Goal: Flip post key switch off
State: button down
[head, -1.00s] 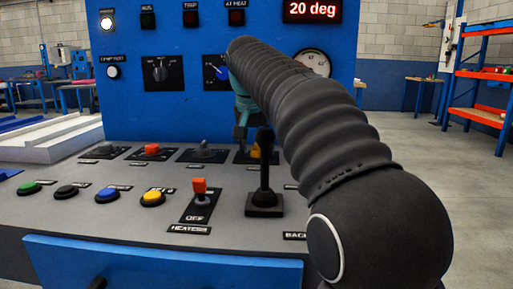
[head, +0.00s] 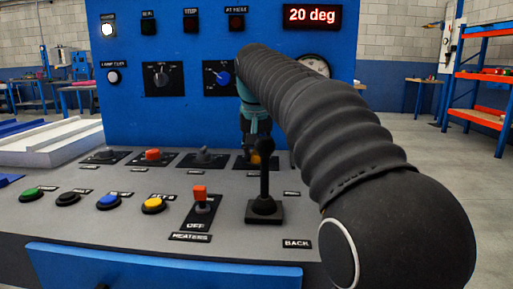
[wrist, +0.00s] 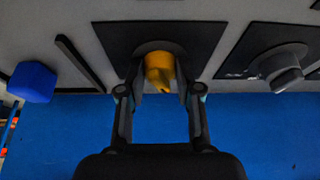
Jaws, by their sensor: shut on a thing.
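A yellow key-like knob (wrist: 160,72) stands in a round dark collar on a black square plate (wrist: 110,38) in the wrist view. My gripper (wrist: 160,88) is shut on this knob, one finger on each side. In the head view the yellow knob (head: 256,159) shows at the right end of the rear row on the console, partly hidden behind a black joystick. My gripper comes down on it from above there; its fingertips are mostly hidden by the joystick. The label by the knob is too small to read.
The black joystick (head: 264,180) stands close in front of my gripper. A red-tipped heaters lever (head: 200,195) marked OFF is nearby. A grey selector (head: 203,154) sits left of the knob. The blue upright panel (head: 300,115) rises behind.

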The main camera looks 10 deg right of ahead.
jog(key=shift+d+n+y+p, duration=0.1)
jog(key=shift+n+y+p, duration=0.85)
jog(key=shift+n, duration=1.05)
jog(key=c, duration=0.8)
grip_release()
jog(key=shift+r, duration=0.1)
jog(key=v, duration=1.1)
jog(key=shift+s+r, duration=0.35)
